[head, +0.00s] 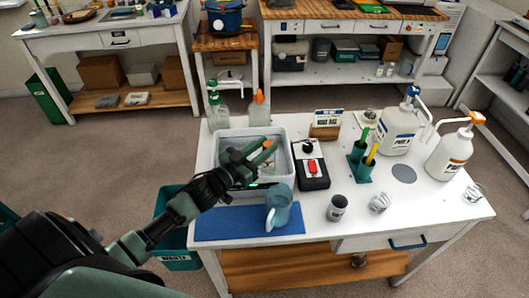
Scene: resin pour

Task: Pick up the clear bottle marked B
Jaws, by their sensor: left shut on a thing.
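My left gripper (266,165) reaches from the left over the grey-white tray (211,163). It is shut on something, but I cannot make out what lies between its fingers. A translucent bottle with an orange cap (260,114) stands behind the tray, apart from the gripper. A clear bottle with a green top (217,117) stands to its left. No mark B is legible on either bottle. A white jug with a blue pump (398,138) and a white jug with an orange pump (451,157) stand at the right; their labels are small. My right gripper is not in view.
A blue pitcher (281,208) stands on a blue mat (220,222) in front of the tray. A black scale-like device with a red part (312,172), green holders (361,168), a dark cup (337,208) and a glass (379,203) occupy the table's middle.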

